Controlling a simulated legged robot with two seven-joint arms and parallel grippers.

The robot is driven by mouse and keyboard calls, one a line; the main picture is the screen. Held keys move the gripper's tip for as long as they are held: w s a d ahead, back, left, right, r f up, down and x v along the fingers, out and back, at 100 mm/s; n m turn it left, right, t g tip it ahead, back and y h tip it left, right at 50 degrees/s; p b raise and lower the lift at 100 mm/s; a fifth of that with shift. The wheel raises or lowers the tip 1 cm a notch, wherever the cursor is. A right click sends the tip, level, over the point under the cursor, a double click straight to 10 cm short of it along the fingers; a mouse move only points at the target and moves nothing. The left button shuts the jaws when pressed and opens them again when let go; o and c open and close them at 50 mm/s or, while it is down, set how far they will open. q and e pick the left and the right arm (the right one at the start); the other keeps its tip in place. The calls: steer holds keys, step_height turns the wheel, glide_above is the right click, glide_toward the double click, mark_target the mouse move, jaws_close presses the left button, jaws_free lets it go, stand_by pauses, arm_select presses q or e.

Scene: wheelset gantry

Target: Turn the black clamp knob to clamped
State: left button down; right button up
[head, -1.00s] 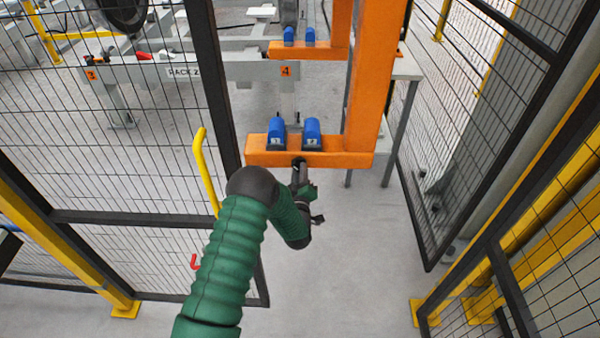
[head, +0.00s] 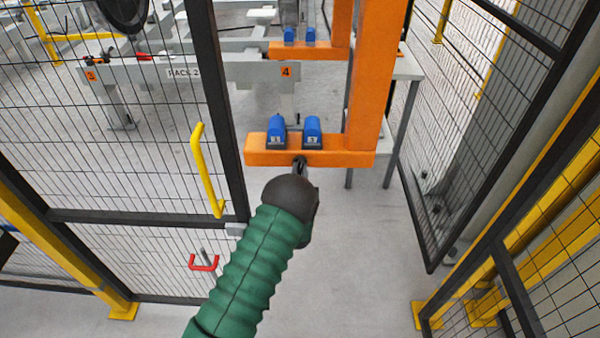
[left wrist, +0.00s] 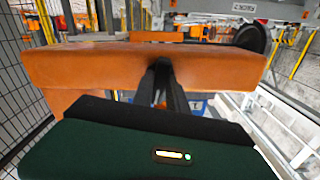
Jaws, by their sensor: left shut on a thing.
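The black clamp knob (head: 299,160) is a small dark part at the front face of the orange beam (head: 345,159), below the two blue blocks. My left gripper (head: 300,169) reaches up to it and is shut on it; my dark wrist hides most of the gripper in the head view. In the left wrist view, the closed dark fingers (left wrist: 160,82) meet the middle of the orange beam (left wrist: 90,68). They cover the knob there, so its turn angle cannot be read. My right gripper is in neither view.
Blue blocks (head: 277,132) and (head: 312,132) sit on the beam, beside an orange upright (head: 372,80). A mesh gate with a yellow handle (head: 207,170) and red latch (head: 204,262) stands left. Mesh fencing (head: 480,130) stands right. The floor between is clear.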

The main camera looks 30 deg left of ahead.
arm_select(q)
steer(key=m, duration=0.3)
steer(key=shift+d+f+m+b, duration=0.1)
steer(key=shift+f+m+b, duration=0.1)
steer(key=shift+m+b, duration=0.1)
steer(key=shift+s+m, duration=0.1)
steer(key=shift+m, duration=1.4)
steer(key=shift+f, duration=0.1)
steer(key=c, duration=1.3)
jaws_free()
steer(key=shift+r, duration=0.2)
steer(key=v, duration=1.6)
steer(key=shift+s+d, duration=0.2)
steer(key=shift+s, duration=0.15)
